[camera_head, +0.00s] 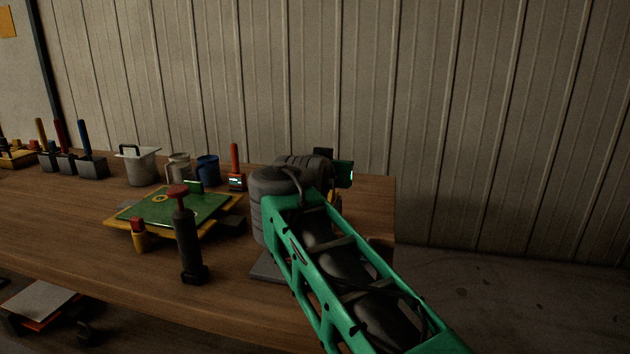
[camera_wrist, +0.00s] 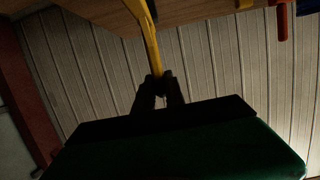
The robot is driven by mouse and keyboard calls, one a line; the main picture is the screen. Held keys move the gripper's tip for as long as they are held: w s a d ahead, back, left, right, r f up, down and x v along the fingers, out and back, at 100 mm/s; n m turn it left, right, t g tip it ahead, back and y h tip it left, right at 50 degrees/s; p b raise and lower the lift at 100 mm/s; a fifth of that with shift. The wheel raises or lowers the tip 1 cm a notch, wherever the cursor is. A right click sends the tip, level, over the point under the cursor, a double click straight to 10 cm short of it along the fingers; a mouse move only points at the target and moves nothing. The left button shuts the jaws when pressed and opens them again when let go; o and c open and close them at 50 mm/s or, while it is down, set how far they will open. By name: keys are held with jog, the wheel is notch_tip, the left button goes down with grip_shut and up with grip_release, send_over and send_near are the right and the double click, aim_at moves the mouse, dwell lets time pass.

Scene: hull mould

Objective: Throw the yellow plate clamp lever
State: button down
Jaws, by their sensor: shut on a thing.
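The yellow plate clamp lever (camera_wrist: 151,40) runs down from the top of the wrist view as a slim bar. My gripper (camera_wrist: 158,88) is closed around its end, with one dark finger on each side. The lever's base and the clamp lie out of the wrist view. In the head view my arm and wrist hide the fingers and most of the lever. A small yellow piece (camera_head: 333,198) shows beside my wrist, perhaps part of the lever; I cannot tell.
A ribbed wall (camera_head: 480,120) rises behind. The bench ends right of my wrist.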

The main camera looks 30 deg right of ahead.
dwell(0.4)
jog(key=c, duration=1.4)
grip_release()
jog(key=p+v, duration=0.1)
jog(key=v, duration=0.7)
jog(key=shift+p, duration=0.4)
jog(key=s+a+f+n+g+y+p, duration=0.2)
jog(key=s+a+n+g+y+p, duration=0.6)
jog(key=p, duration=2.2)
jog(key=s+a+y, duration=0.1)
jog(key=s+a, duration=0.6)
jog(key=s, duration=0.1)
jog(key=shift+s+a+f+y, duration=0.2)
jog(key=shift+s+f+y, duration=0.1)
jog(key=shift+s, duration=0.1)
